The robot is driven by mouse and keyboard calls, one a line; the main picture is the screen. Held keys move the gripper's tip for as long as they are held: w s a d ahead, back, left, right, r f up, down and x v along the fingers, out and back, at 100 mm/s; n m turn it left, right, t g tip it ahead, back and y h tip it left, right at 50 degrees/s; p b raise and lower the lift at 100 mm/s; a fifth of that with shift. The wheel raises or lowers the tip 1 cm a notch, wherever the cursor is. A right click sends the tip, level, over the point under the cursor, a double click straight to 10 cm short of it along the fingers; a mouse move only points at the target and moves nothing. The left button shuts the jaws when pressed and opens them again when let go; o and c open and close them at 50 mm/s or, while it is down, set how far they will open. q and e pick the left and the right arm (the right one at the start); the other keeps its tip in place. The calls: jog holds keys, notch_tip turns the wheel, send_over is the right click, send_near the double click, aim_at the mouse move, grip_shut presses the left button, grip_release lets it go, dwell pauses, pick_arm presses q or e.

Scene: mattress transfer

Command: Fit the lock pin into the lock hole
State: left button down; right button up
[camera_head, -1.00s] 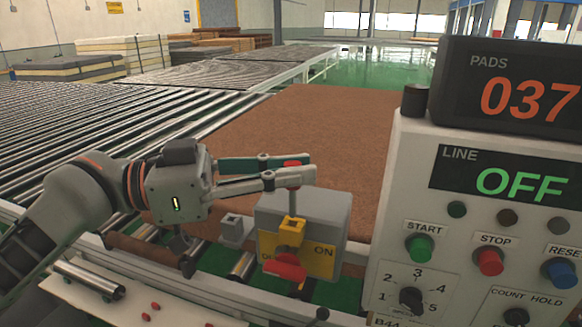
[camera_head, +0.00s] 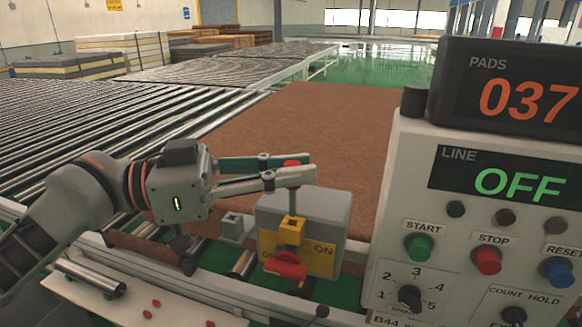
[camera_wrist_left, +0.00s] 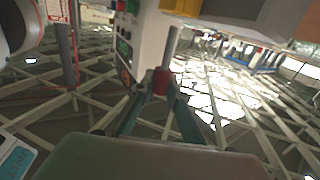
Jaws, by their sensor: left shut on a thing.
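The lock pin, with a red head (camera_head: 291,163) and a grey shaft (camera_head: 294,202), is held upright by my left gripper (camera_head: 303,169). The gripper is shut on the red head, which also shows in the left wrist view (camera_wrist_left: 161,82) with its shaft (camera_wrist_left: 170,45) beyond the fingers. The shaft's lower end is at the yellow lock fitting (camera_head: 291,231) on the front of the grey switch box (camera_head: 333,212). I cannot tell whether the tip is above, behind or in the lock hole, which is not clearly visible. A red switch handle (camera_head: 285,267) sits below the fitting.
A large control panel (camera_head: 400,170) stands close on the right, with a display reading OFF. A brown pad (camera_head: 320,120) lies behind the box. The roller conveyor (camera_head: 90,125) fills the left. A white shelf (camera_head: 110,307) with small red parts is at the lower left.

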aim_at(290, 215)
pick_arm(q)
jog(key=shift+f+b, duration=0.75)
jog(key=shift+f, duration=0.45)
jog(key=shift+f+b, duration=1.25)
jog(key=shift+f, duration=0.7)
jog(key=c, duration=1.9)
grip_release()
jog(key=shift+a+f, duration=0.1)
jog(key=shift+a, duration=0.5)
jog(key=v, duration=1.1)
jog(key=shift+s+d, duration=0.1)
